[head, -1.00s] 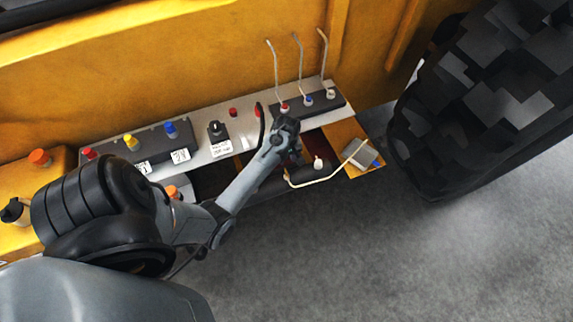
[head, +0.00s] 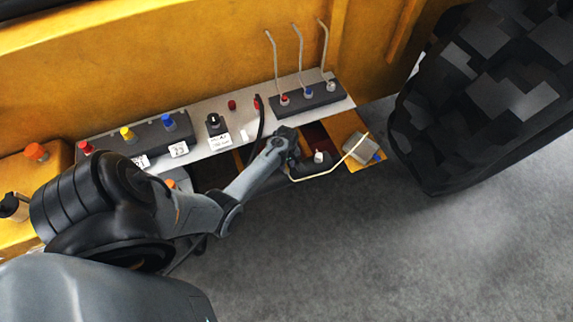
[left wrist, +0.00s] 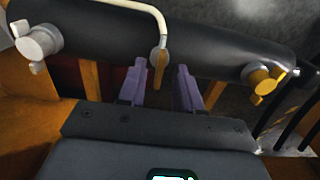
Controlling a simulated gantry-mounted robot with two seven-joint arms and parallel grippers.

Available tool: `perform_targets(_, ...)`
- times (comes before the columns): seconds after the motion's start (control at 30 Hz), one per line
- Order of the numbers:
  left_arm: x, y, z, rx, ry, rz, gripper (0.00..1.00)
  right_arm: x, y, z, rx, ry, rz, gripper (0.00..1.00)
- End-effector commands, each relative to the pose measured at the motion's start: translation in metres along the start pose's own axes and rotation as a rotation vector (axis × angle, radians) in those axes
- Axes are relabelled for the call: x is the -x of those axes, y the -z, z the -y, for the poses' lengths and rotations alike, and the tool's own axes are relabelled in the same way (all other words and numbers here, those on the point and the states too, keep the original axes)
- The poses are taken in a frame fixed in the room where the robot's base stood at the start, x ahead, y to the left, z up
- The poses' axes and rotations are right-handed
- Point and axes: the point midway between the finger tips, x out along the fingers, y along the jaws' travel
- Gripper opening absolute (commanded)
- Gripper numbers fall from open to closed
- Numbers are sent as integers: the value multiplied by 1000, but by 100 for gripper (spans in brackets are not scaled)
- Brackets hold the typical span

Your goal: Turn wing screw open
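In the left wrist view a dark cylinder (left wrist: 215,62) lies across the upper part. A pale grey wing screw (left wrist: 38,42) sits at its left end and a yellow wing screw (left wrist: 265,80) at its right end. A cream bent rod (left wrist: 150,10) ends in a small fitting with an orange tab at the cylinder's middle. My left gripper (left wrist: 160,87) is open, its two purple fingers apart below and around that tab; contact is unclear. In the head view my left gripper (head: 292,150) is beside the cylinder (head: 308,168), fingertips hidden. My right gripper is not in view.
A grey panel (head: 203,120) with coloured knobs and three upright levers (head: 300,60) runs behind my arm. A yellow wall (head: 180,60) rises behind it. A grey box (head: 360,149) sits on a yellow ledge at right. A large tyre (head: 490,100) stands farther right. The floor in front is clear.

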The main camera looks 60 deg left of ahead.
Motion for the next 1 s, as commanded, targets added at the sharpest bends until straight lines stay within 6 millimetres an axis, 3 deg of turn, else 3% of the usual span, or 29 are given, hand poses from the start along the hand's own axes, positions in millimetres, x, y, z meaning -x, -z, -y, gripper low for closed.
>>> perform_targets(0.3, -2, 0, 0, 0, 0, 0, 34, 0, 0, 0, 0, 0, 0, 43)
perform_targets(0.53, -2, 0, 0, -1, 0, 0, 0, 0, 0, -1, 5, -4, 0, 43)
perform_targets(1.0, 0, 0, 0, 42, 0, 1, 0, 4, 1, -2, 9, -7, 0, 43)
